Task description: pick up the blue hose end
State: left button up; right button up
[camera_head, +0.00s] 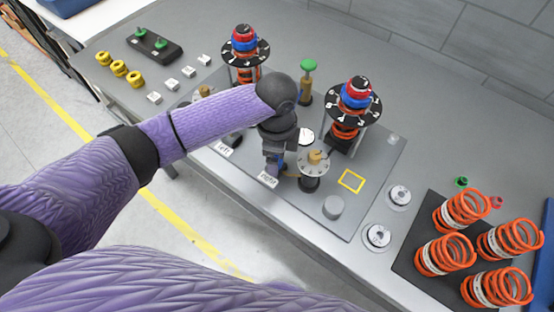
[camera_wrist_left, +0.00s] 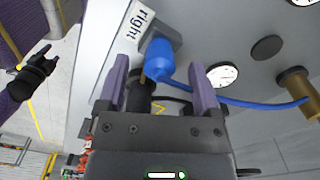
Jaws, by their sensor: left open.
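The blue hose end (camera_wrist_left: 160,57) is a thick blue plug at a dark block beside the "right" label (camera_wrist_left: 140,22) in the left wrist view. Its thin blue hose (camera_wrist_left: 240,103) runs to a brass fitting (camera_wrist_left: 296,86). My left gripper (camera_wrist_left: 159,65) is open, with one purple finger on each side of the hose end; I cannot tell whether either touches it. In the head view my left gripper (camera_head: 276,168) points down over the "right" label and largely hides the hose end. A black hand, seemingly my right gripper (camera_wrist_left: 38,66), is over the floor; its jaw state is unclear.
Two spring assemblies with numbered discs (camera_head: 353,103) stand behind the gripper. A brass post with a numbered dial (camera_head: 314,163) is close on its right. Several orange springs (camera_head: 445,254) stand on a dark mat at right.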

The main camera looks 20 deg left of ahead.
pick_arm(q)
jog(key=shift+s+f, duration=0.1)
jog(key=shift+f, duration=0.8)
jog(key=shift+a, duration=0.1)
grip_shut()
jog(key=shift+r, duration=0.1)
